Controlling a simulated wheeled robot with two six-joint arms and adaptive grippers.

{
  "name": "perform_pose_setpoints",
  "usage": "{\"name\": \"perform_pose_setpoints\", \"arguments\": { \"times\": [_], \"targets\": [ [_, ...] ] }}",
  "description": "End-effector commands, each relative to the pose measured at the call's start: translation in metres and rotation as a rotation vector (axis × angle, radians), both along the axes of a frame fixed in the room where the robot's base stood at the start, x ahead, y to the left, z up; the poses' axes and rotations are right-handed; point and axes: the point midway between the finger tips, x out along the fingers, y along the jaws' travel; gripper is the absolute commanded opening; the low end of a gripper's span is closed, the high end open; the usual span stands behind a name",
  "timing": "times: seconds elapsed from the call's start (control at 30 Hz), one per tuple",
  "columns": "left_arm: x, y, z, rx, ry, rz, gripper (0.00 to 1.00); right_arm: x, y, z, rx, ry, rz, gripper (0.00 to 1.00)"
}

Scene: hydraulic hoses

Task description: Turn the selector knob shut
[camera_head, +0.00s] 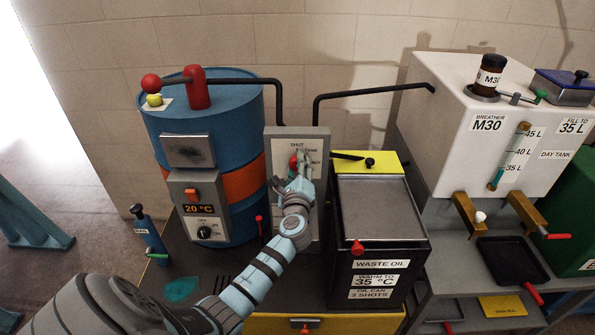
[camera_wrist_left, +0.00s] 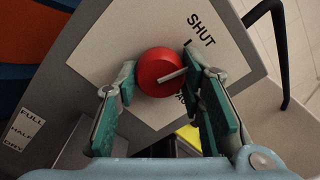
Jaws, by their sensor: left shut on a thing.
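The red selector knob (camera_head: 293,161) sits on a pale label plate on the grey panel between the blue drum and the waste oil box. In the left wrist view, the knob (camera_wrist_left: 158,72) is round with a pale pointer line running to its right edge and slightly up. The word SHUT (camera_wrist_left: 202,28) is printed to the upper right. Another word below is partly hidden by a finger. My left gripper (camera_head: 299,172) is at the panel. In the wrist view, its green-padded fingertips (camera_wrist_left: 159,76) are shut on the knob from both sides. My right gripper is not in view.
The blue drum (camera_head: 203,118) stands left of the panel, with a red ball-ended handle (camera_head: 150,83) on top. The waste oil box (camera_head: 381,240) stands close on the right. Black pipes (camera_head: 283,100) run above the panel. A white day tank (camera_head: 480,135) is farther right.

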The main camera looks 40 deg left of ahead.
Motion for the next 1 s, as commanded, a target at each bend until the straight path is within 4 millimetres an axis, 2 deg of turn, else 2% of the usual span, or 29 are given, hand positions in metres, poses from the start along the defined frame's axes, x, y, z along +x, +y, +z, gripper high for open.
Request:
{"name": "perform_pose_setpoints", "arguments": {
  "times": [0.4,1.0],
  "targets": [
    [0.0,0.0,-0.002,-0.198,-0.148,0.001,0.08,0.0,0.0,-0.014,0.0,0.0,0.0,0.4],
    [0.0,0.0,-0.001,-0.24,-0.18,0.001,0.08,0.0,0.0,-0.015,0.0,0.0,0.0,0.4]
  ]
}}
